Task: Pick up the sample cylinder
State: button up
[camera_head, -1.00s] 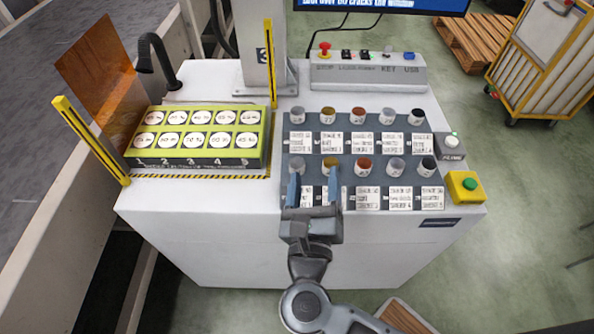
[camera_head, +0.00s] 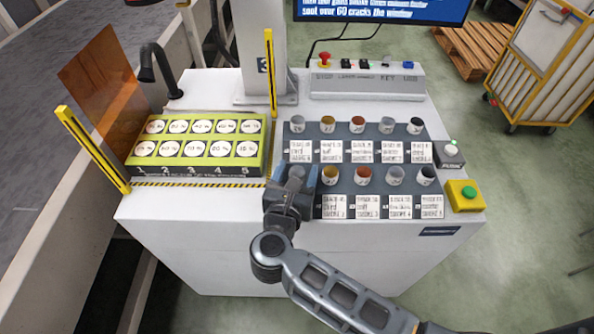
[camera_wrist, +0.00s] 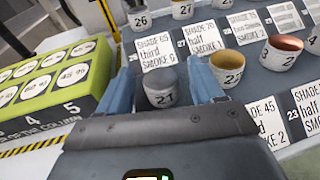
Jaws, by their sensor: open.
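Small sample cylinders stand in two rows on the dark grey rack (camera_head: 350,148). My gripper (camera_head: 294,174) is at the left end of the front row, with its blue fingers pointing down. In the wrist view my gripper (camera_wrist: 162,88) is open, with one finger on each side of a grey cylinder marked 21 (camera_wrist: 160,90). A tan-topped cylinder marked 22 (camera_wrist: 228,68) stands just right of the right finger.
A copper-topped cylinder (camera_wrist: 281,52) stands farther right. A yellow-green block with numbered white discs (camera_head: 195,160) lies left of the rack. Yellow posts (camera_head: 270,75), a control box (camera_head: 368,84) and a yellow button box (camera_head: 464,196) stand around.

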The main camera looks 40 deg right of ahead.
jog(key=shift+w+d, duration=0.2)
jog(key=shift+d, duration=0.1)
jog(key=shift+c, duration=0.3)
jog(key=c, duration=1)
